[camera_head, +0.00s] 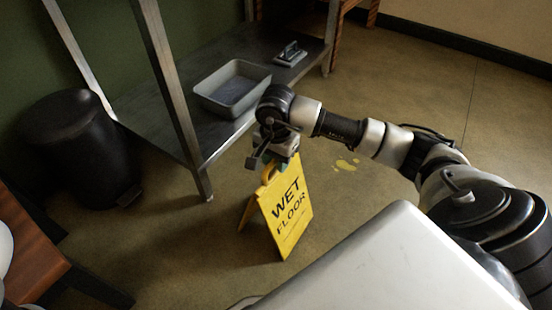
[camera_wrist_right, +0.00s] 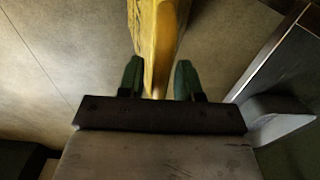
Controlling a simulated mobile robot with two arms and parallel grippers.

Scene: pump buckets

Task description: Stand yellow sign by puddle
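The yellow sign (camera_head: 286,213) reads "WET FLOOR" and stands upright on the floor with its two panels spread, its handle at the top. The yellow puddle (camera_head: 347,165) lies on the floor to the right of the sign, a short way behind it. My right gripper (camera_head: 272,158) is at the top of the sign. In the right wrist view its two dark green fingers (camera_wrist_right: 159,80) are apart, one on each side of the yellow sign (camera_wrist_right: 158,35), with a gap visible at the right finger. My left gripper is not in view.
A metal shelf unit (camera_head: 140,105) stands behind and left of the sign, its leg close to it. A grey tub (camera_head: 232,90) and a brush (camera_head: 290,53) are on the shelf. A black bin (camera_head: 75,145) stands at left. The floor around the puddle is clear.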

